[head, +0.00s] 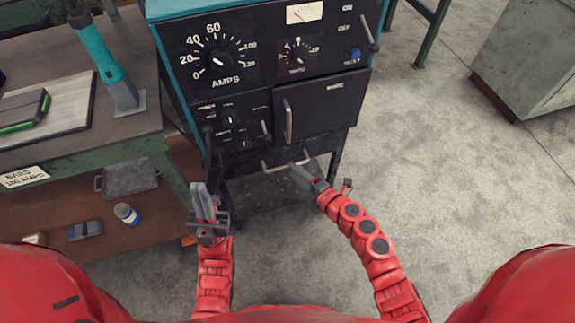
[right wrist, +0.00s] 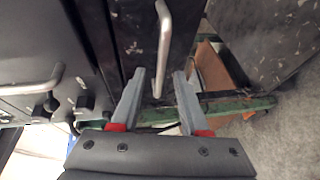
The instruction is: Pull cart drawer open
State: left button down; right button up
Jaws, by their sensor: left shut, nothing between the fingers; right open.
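The cart (head: 265,85) is a dark cabinet with blue-green edges and a dial panel, at the top middle of the head view. Its drawer (head: 245,160) is low on the front, with a pale bar handle (head: 272,167). The drawer looks closed. My right gripper (head: 294,170) is open at the right part of this handle. In the right wrist view, the handle (right wrist: 164,40) runs upright in the picture and its lower end shows between the open fingers (right wrist: 158,85). I cannot tell whether they touch it. My left gripper (head: 204,203) is shut and empty, lower left of the drawer.
A second handle (head: 287,120) is on the cart door above the drawer; a workbench (head: 120,145) with tools stands close on the left. A grey-green cabinet (head: 530,60) is at the far right. Concrete floor (head: 440,170) is clear to the right of the cart.

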aim_at(288, 167)
jog(key=shift+x, duration=2.05)
grip_shut()
